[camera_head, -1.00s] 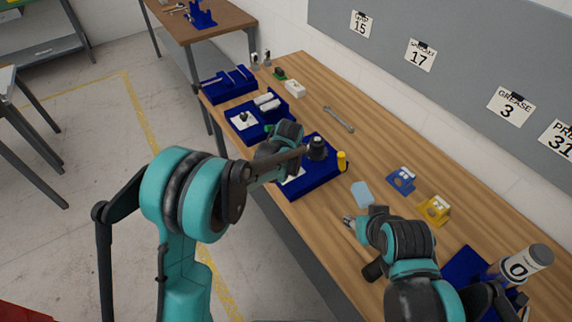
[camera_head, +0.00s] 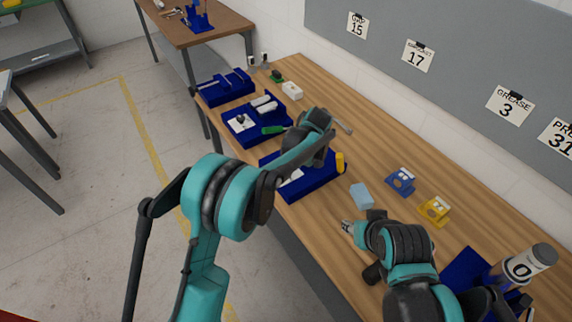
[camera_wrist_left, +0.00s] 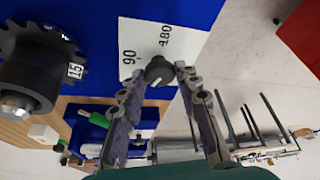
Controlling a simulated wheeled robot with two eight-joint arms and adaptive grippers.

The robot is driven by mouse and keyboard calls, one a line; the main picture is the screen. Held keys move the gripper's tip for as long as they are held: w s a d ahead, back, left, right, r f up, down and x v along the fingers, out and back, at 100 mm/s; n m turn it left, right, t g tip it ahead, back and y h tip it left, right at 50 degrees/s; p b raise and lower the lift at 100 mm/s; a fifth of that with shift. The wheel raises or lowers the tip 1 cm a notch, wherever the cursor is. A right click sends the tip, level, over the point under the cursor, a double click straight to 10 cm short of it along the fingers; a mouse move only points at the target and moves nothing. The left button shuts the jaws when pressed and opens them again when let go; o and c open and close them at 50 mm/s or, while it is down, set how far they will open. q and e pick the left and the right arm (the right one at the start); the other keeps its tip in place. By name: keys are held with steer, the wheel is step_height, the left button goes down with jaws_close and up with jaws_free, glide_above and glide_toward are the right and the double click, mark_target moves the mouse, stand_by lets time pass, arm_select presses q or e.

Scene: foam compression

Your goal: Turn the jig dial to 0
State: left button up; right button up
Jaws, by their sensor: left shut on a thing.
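The blue jig (camera_head: 318,186) lies on the bench, partly covered by my left arm in the head view. In the left wrist view its white dial card (camera_wrist_left: 135,32) shows 90 and 180. The dark dial knob (camera_wrist_left: 159,69) has a white mark on its lower-left side, facing away from the 180. My left gripper (camera_wrist_left: 161,72) is shut on the knob, one finger on each side. In the head view the knob and left fingertips are hidden behind the arm. My right gripper (camera_head: 347,227) hangs over the bench, apart from the jig; its opening is too small to judge.
A dark toothed wheel (camera_wrist_left: 35,68) tagged 15 stands close to the knob. A yellow cylinder (camera_head: 340,162) is at the jig's right end. A light-blue block (camera_head: 361,196), blue bracket (camera_head: 401,181) and yellow bracket (camera_head: 434,210) stand further right. Another blue fixture (camera_head: 245,137) is behind.

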arm_select(q)
steer(key=shift+w+n+g, duration=0.15)
steer(key=shift+n+g, duration=0.65)
steer(key=shift+n, duration=1.3)
steer(key=o, duration=1.2)
steer(key=shift+c, duration=0.2)
steer(key=shift+d, duration=0.1)
steer(key=v, duration=1.1)
steer(key=shift+d+r, duration=0.35)
